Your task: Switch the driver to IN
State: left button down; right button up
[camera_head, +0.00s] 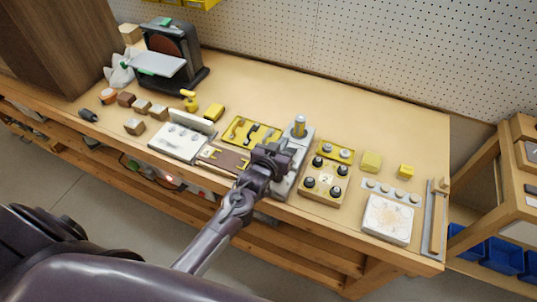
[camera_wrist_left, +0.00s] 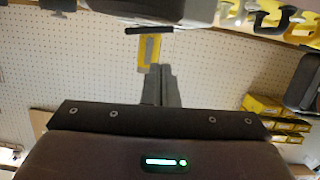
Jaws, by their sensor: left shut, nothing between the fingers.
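A grey upright device (camera_head: 300,147) with a silver and yellow cylinder on top stands at the front middle of the bench; it appears to be the driver. My left gripper (camera_head: 279,158) is shut and empty, just in front of this device, and my arm hides part of it. In the left wrist view the shut fingers (camera_wrist_left: 160,85) point at a yellow slotted plate (camera_wrist_left: 150,52) below a dark bar (camera_wrist_left: 149,30). A grey body (camera_wrist_left: 150,12) is above them. I cannot read any IN marking or tell whether the fingers touch. My right gripper is not in view.
A yellow tool tray (camera_head: 236,122) and brown board (camera_head: 214,157) lie left of the gripper. A block with black knobs (camera_head: 322,190) stands close on the right. A white panel (camera_head: 388,219) is farther right. The back right of the bench (camera_head: 390,115) is clear.

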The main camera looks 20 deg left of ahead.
pick_arm(q)
jog(key=v, duration=0.2)
jog(key=b+v, duration=0.1)
jog(key=shift+s+a+r, duration=0.25)
jog(key=shift+s+r, duration=0.05)
jog(key=shift+r, duration=0.15)
jog(key=b+v, duration=0.1)
jog(key=v, duration=0.5)
jog(key=shift+s+r, duration=0.25)
jog(key=shift+s, duration=0.1)
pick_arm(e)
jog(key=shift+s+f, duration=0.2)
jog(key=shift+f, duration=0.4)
